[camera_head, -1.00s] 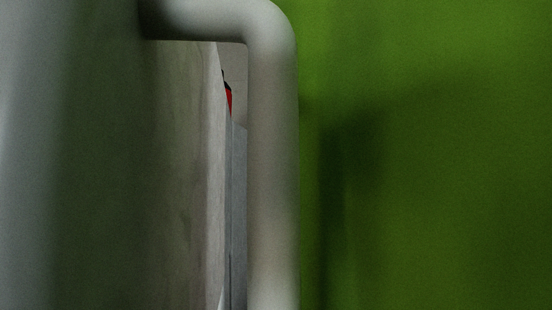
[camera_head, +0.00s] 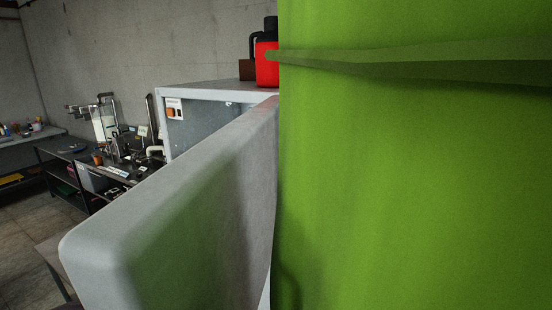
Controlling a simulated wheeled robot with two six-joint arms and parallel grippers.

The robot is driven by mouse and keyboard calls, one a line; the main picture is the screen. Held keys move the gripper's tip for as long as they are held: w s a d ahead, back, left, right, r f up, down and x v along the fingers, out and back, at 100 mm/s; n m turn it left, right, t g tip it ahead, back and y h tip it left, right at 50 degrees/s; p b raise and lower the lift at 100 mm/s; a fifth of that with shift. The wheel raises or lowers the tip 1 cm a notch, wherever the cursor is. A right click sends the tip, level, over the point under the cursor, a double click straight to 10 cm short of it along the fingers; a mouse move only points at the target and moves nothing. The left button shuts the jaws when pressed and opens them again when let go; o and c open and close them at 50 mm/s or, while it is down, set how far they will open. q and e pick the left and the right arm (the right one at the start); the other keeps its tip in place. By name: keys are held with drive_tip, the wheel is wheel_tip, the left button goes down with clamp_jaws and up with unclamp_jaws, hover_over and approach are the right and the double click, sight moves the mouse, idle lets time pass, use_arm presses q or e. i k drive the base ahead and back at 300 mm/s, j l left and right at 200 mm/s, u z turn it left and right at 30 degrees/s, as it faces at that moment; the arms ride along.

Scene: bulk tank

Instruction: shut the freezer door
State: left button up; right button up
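The freezer door (camera_head: 190,215) is a thick, pale grey slab with rounded corners. It stands open, reaching from the freezer towards me and to the left across the lower middle of the view. The grey freezer body (camera_head: 210,130) is behind it, with its flat top and part of its bluish-grey interior or side showing, and a small orange switch (camera_head: 171,113) on a label near its upper left corner. The door hides most of the freezer. No door handle shows. Neither of my grippers is in view.
A large bright green surface (camera_head: 420,190) with a ridge fills the right side, close to the door. A red container (camera_head: 267,62) stands on the freezer top. A cluttered dark bench (camera_head: 110,165) is at the left. Some floor (camera_head: 25,255) is clear at the lower left.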

sight(197, 233)
drive_tip(key=k+l+u, duration=0.6)
drive_tip(key=k+u, duration=0.2)
drive_tip(key=i, duration=0.05)
